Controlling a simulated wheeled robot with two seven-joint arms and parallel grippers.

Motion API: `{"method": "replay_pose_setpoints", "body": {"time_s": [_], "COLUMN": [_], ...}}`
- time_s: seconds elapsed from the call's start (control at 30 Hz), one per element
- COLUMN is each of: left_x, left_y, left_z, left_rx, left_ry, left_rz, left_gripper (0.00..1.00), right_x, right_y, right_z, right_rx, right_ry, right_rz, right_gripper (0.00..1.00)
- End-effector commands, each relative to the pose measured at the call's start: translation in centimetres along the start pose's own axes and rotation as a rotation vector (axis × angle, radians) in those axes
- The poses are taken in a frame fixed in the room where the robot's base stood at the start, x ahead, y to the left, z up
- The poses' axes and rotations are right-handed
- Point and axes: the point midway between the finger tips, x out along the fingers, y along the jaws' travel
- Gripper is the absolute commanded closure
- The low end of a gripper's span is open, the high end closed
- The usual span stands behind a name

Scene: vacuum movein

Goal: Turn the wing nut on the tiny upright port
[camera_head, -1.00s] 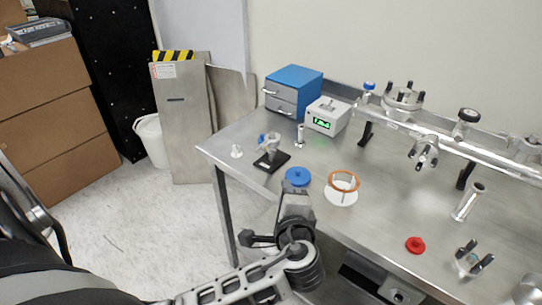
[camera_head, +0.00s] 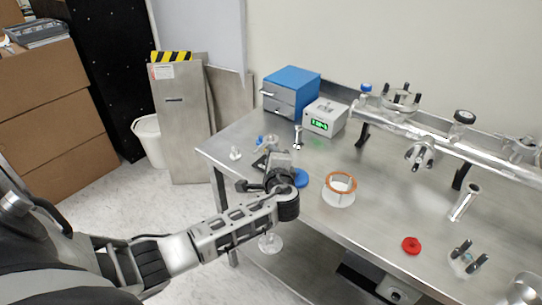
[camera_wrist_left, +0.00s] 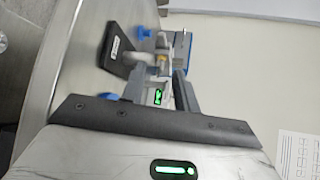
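The tiny upright port (camera_head: 270,143) is a small metal clamp fitting on a black base (camera_head: 260,161) near the table's left end. Its blue wing nut (camera_head: 259,140) sticks out on the left. In the left wrist view the black base (camera_wrist_left: 116,48), the blue wing nut (camera_wrist_left: 142,32) and the metal fitting (camera_wrist_left: 158,60) lie ahead of the fingers. My left gripper (camera_head: 279,158) is at the port's near side and hides part of it and its base. Its fingers (camera_wrist_left: 158,84) look apart, with nothing held. I cannot tell whether they touch the port. My right gripper is out of view.
A blue disc (camera_head: 300,178) lies right beside my left gripper. A ring stand (camera_head: 338,190), a small metal post (camera_head: 298,137), a display box (camera_head: 326,117) and blue drawers (camera_head: 291,91) stand nearby. A long metal pipe assembly (camera_head: 400,130) runs along the back.

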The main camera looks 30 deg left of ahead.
Motion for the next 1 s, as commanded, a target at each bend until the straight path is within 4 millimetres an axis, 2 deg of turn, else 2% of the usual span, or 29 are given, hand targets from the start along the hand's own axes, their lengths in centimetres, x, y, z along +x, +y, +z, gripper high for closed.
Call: {"method": "replay_pose_setpoints", "body": {"time_s": [0.33,0.37,0.43,0.47,1.0], "left_x": [0.46,0.45,0.44,0.44,0.42], "left_y": [0.05,0.05,0.05,0.04,-0.25], "left_z": [0.00,0.00,0.00,0.00,-0.04], "left_rx": [0.000,0.000,0.000,0.000,0.071], "left_ry": [0.001,0.001,0.001,0.001,0.001], "left_rz": [0.001,0.001,0.001,0.001,0.076], "left_gripper": [0.70,0.75,0.95,1.00,1.00], "right_x": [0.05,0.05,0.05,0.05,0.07], "right_y": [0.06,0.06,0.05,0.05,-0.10], "right_z": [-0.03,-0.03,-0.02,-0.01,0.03], "right_rx": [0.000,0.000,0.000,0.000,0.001], "right_ry": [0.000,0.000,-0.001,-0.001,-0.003], "right_rz": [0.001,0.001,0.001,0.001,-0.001], "right_gripper": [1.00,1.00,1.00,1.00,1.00]}}
